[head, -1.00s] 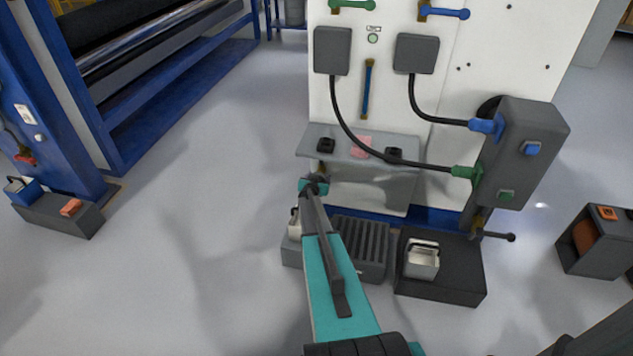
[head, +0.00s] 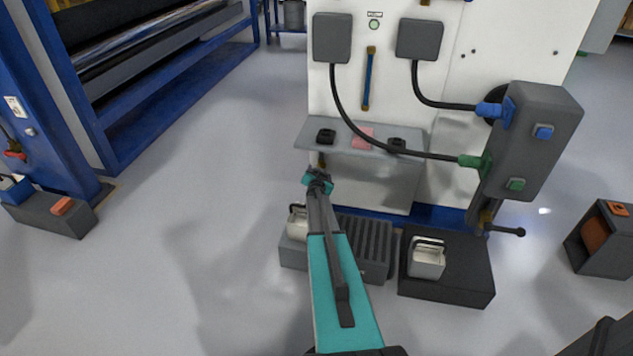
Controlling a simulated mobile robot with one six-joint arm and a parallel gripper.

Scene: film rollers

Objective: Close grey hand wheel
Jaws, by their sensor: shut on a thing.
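My gripper (head: 318,181) is at the end of my teal and grey arm, just below the left end of the grey shelf on the white panel. The grey hand wheel cannot be made out apart from the dark parts of my wrist. It appears to be what the jaws hold, but the fingertips and the contact are hidden.
The grey shelf (head: 372,143) carries dark blocks and a pink pad. A black hose (head: 350,137) droops in front of it to a green coupling (head: 474,162). Below stand a ribbed grey box (head: 362,240) and a black tray with a metal can (head: 426,258).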

